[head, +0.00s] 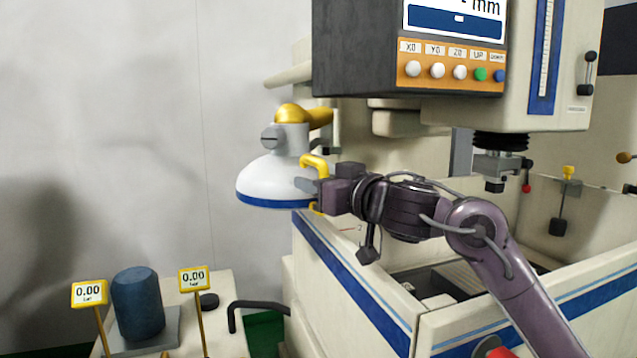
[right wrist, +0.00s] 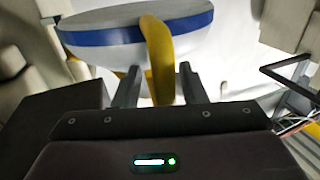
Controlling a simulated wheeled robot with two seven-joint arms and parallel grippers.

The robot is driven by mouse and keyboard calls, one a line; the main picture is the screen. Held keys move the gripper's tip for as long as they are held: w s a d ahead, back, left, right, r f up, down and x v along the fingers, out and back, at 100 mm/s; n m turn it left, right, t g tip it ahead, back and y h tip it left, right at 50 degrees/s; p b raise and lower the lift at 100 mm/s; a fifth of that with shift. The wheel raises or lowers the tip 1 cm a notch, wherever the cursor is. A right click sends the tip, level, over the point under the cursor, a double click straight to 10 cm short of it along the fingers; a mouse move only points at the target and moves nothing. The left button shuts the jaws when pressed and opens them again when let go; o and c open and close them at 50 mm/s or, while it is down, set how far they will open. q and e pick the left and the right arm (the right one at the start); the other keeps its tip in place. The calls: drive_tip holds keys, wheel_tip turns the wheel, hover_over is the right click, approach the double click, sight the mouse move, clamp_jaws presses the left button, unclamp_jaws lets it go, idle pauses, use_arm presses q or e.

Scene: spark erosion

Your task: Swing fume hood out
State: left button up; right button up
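The fume hood (head: 275,178) is a white dome with a blue rim, hanging from a yellow-topped arm joint (head: 291,114) at the left of the machine. A yellow handle (head: 316,162) curves down its right side. My right gripper (head: 315,188) is at this handle. In the right wrist view, the hood (right wrist: 105,25) fills the top. The yellow handle (right wrist: 159,60) stands between the two fingers of my right gripper (right wrist: 160,85), which are open with a visible gap on each side. The handle's lower end shows below the gripper in the head view. My left gripper is not in view.
The machine's tank wall (head: 350,275) with a blue stripe lies below my right arm. The control panel (head: 453,68) hangs above. A side table at lower left carries a blue cylinder (head: 138,303) and two yellow 0.00 displays (head: 89,293). Free space lies left of the hood.

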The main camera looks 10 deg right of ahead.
drive_tip(key=shift+s, duration=0.1)
drive_tip(key=shift+s+d, duration=0.1)
drive_tip(key=shift+s, duration=0.15)
drive_tip(key=b+v, duration=0.3)
drive_tip(key=v, duration=0.4)
drive_tip(key=shift+d, duration=0.1)
